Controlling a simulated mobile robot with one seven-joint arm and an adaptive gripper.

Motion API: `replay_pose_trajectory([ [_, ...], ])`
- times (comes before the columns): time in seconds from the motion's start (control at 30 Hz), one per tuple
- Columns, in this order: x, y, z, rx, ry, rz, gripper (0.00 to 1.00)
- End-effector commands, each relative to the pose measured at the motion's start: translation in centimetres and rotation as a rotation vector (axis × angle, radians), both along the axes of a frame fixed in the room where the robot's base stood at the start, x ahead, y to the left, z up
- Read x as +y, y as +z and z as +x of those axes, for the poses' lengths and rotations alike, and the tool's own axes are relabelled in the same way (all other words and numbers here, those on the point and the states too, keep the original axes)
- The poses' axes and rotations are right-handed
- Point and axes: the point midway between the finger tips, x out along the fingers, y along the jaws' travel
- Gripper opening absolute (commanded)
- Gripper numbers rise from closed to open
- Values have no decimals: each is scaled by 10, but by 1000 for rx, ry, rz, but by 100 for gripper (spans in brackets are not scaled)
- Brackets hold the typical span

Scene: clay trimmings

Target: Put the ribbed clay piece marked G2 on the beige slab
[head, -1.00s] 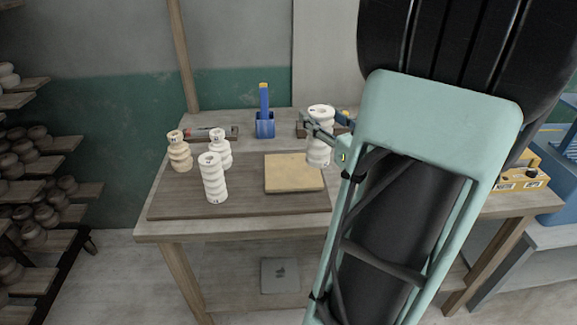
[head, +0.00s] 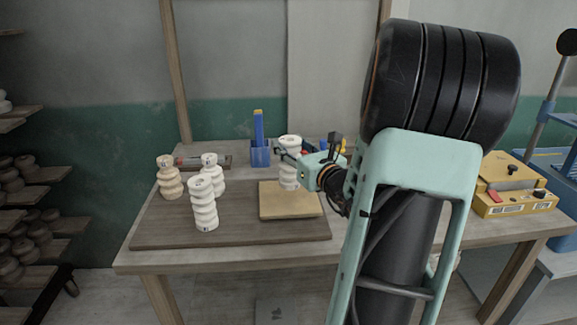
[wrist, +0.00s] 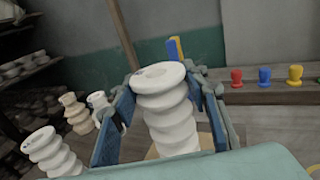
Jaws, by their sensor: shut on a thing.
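My gripper (head: 288,154) is shut on a white ribbed clay piece (head: 290,172) and holds it upright. In the wrist view the held piece (wrist: 168,112) stands between the blue finger pads of my gripper (wrist: 163,88); the mark on its top is too small to read. The beige slab (head: 290,206) lies flat on the dark board. The held piece's lower end is at the slab's back part in the head view; I cannot tell whether it touches. The slab is mostly hidden behind the piece in the wrist view.
Two white ribbed pieces (head: 204,208) (head: 213,172) and a tan one (head: 169,178) stand on the dark board (head: 160,232), left of the slab. A blue holder (head: 260,156) stands behind. A yellow box (head: 513,190) is at the right. The slab's front part is bare.

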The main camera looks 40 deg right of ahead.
Motion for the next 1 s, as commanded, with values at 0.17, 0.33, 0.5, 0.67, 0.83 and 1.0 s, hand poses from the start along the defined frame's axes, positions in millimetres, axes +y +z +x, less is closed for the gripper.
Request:
replay_pose_trajectory([
  [0.17,-1,-6,6,-4,0,-3,0],
  [0.33,-2,-28,10,-3,-1,0,0],
  [0.5,-2,-40,9,-5,-2,-3,0],
  [0.67,-2,-38,9,-5,-1,-3,0],
  [0.83,-2,-41,9,-5,0,-3,0],
  [1.0,-2,-43,9,0,-1,0,54],
])
